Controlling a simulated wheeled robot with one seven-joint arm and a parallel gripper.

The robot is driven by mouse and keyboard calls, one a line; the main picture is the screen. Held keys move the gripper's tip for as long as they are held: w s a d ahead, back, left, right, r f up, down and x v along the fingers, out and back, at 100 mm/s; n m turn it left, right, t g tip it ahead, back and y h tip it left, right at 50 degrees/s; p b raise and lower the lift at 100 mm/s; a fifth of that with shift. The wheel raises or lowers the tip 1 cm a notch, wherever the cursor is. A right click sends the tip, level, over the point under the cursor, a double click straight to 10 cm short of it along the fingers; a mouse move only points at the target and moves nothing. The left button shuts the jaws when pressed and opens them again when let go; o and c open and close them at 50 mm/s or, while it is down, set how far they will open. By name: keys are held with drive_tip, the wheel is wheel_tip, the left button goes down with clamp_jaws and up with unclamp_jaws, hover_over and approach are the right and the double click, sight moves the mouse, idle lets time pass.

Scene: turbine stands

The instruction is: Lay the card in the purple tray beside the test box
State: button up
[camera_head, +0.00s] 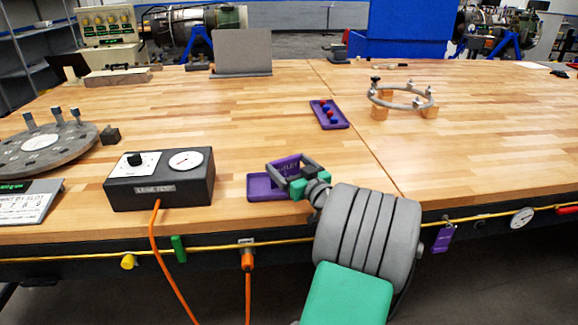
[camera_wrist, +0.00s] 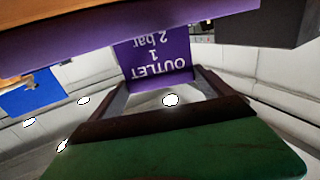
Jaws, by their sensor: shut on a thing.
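The card (camera_wrist: 153,55) is purple with white lettering, "OUTLET 1 2 bar", upside down in the wrist view. My gripper (camera_wrist: 156,72) is shut on it. In the head view the card (camera_head: 287,166) shows between the fingers of my gripper (camera_head: 289,169), over the purple tray (camera_head: 258,190). The tray lies at the table's front, right of the black test box (camera_head: 160,180). A purple band (camera_wrist: 110,36), apparently the tray, crosses the top of the wrist view. I cannot tell whether the card touches the tray. My gripper hides part of the tray.
A small purple tray (camera_head: 343,122) with red and blue pieces lies farther back. A ring on wooden blocks (camera_head: 401,99) stands to the right. A grey disc fixture (camera_head: 45,150) is at the left. An orange hose (camera_head: 168,258) hangs from the test box. The front right tabletop is clear.

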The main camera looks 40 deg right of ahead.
sight(287, 165)
drive_tip(key=shift+f, duration=0.25)
drive_tip(key=o, duration=1.1)
drive_tip(key=shift+s+a+b, duration=0.15)
drive_tip(key=shift+s+b, duration=0.5)
drive_tip(key=shift+s, duration=0.2)
drive_tip(key=shift+s+a+b, duration=0.1)
drive_tip(key=shift+s+b, duration=0.5)
drive_tip(key=shift+s, duration=0.2)
drive_tip(key=shift+s+a+b, duration=0.25)
drive_tip(key=shift+s+b, duration=0.15)
drive_tip(key=shift+s, duration=0.5)
drive_tip(key=shift+s+a+b, duration=0.2)
drive_tip(key=shift+s+b, duration=0.2)
drive_tip(key=shift+s, duration=0.5)
